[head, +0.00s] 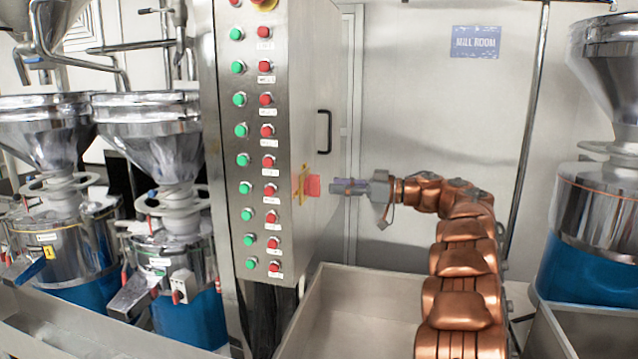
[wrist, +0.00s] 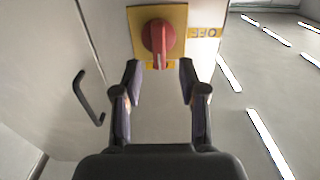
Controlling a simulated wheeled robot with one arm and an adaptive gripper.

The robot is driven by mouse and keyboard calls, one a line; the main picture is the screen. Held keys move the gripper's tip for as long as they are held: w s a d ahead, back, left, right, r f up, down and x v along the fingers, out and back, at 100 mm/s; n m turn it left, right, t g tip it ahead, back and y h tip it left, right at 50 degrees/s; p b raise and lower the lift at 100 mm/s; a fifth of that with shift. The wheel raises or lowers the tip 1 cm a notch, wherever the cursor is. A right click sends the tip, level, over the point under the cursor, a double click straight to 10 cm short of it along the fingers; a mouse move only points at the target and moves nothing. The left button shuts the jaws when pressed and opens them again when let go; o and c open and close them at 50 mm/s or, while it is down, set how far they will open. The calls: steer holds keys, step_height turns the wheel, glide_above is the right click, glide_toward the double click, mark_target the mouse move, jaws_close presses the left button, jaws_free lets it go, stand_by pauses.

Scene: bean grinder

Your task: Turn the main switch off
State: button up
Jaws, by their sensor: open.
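The main switch (head: 313,185) is a red rotary knob on the side of the steel control cabinet (head: 318,110). In the wrist view the red knob (wrist: 157,36) sits on a yellow square plate (wrist: 178,15), its grip bar pointing down in the picture. My gripper (head: 337,187) is open and empty just to the right of the knob in the head view. In the wrist view my gripper's two fingertips (wrist: 159,72) lie left and right of the bar's lower end, with gaps on both sides. I cannot tell whether they overlap the knob in depth.
A yellow lettered label (wrist: 205,32) is beside the plate. A black door handle (head: 324,132) stands out from the cabinet above the switch. Green and red buttons (head: 240,129) line the cabinet front. A steel trough (head: 350,300) lies below. Grinders stand on both sides.

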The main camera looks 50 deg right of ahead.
mark_target(320, 184)
steer(key=shift+p+x, duration=0.5)
steer(key=shift+x, duration=2.15)
jaws_close()
